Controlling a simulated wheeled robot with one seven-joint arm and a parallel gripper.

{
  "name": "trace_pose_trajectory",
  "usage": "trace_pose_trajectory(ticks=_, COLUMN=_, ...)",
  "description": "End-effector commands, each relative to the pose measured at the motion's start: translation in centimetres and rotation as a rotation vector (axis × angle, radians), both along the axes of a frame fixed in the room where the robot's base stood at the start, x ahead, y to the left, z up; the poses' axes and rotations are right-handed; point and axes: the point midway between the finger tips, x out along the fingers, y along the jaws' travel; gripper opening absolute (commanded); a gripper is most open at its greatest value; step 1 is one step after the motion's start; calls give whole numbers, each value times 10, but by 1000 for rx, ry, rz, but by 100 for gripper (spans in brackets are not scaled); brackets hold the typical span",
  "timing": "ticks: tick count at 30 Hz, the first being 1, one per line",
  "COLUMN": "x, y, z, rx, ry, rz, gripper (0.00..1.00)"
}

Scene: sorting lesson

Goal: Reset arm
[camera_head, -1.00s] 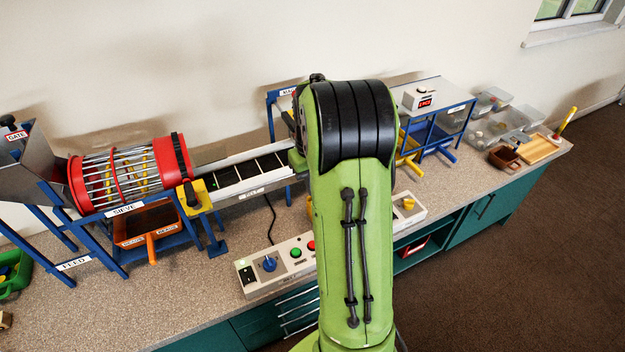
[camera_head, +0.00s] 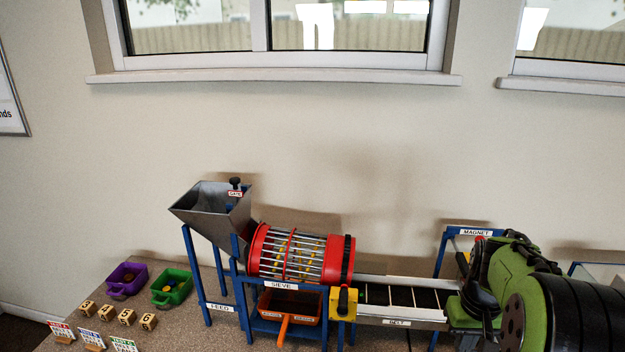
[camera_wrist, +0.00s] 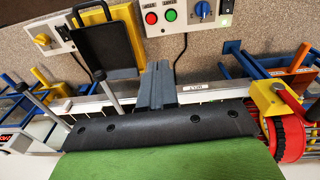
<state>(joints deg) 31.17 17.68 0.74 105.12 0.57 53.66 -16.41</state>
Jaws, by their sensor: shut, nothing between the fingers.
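My green and black arm (camera_head: 515,290) is folded at the lower right of the head view, in front of the belt's right end. My gripper (camera_wrist: 157,72) shows in the wrist view as two grey fingers pressed together, shut and empty. Its fingers point over the belt's edge towards the speckled worktop. I cannot make out the fingertips in the head view.
The feed hopper (camera_head: 212,206), red sieve drum (camera_head: 300,255) and belt (camera_head: 400,297) run along the worktop. Purple (camera_head: 126,280) and green (camera_head: 172,287) bins and numbered blocks stand left. The control panel (camera_wrist: 185,18) and a black tray (camera_wrist: 104,48) show in the wrist view.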

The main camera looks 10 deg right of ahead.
Motion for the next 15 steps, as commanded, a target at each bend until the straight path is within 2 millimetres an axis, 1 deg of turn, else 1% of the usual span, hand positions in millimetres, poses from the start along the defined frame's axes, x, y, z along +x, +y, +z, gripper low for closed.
trace_pose_trajectory(ticks=1, x=-6, y=26, z=24, rx=-22, ry=-42, rz=33, gripper=0)
trace_pose_trajectory(ticks=2, x=-12, y=42, z=36, rx=-32, ry=-66, rz=49, gripper=0)
trace_pose_trajectory(ticks=3, x=-21, y=63, z=51, rx=-44, ry=-99, rz=70, gripper=0)
trace_pose_trajectory(ticks=5, x=-39, y=92, z=68, rx=-57, ry=-149, rz=101, gripper=0)
trace_pose_trajectory(ticks=6, x=-53, y=110, z=77, rx=-62, ry=-182, rz=121, gripper=0)
trace_pose_trajectory(ticks=8, x=-75, y=134, z=87, rx=-67, ry=-236, rz=151, gripper=0)
trace_pose_trajectory(ticks=9, x=-90, y=148, z=91, rx=-67, ry=-271, rz=170, gripper=0)
trace_pose_trajectory(ticks=10, x=-102, y=157, z=93, rx=-65, ry=-298, rz=185, gripper=0)
trace_pose_trajectory(ticks=12, x=-126, y=174, z=94, rx=-58, ry=-352, rz=214, gripper=0)
trace_pose_trajectory(ticks=15, x=-151, y=188, z=90, rx=-44, ry=-406, rz=241, gripper=0)
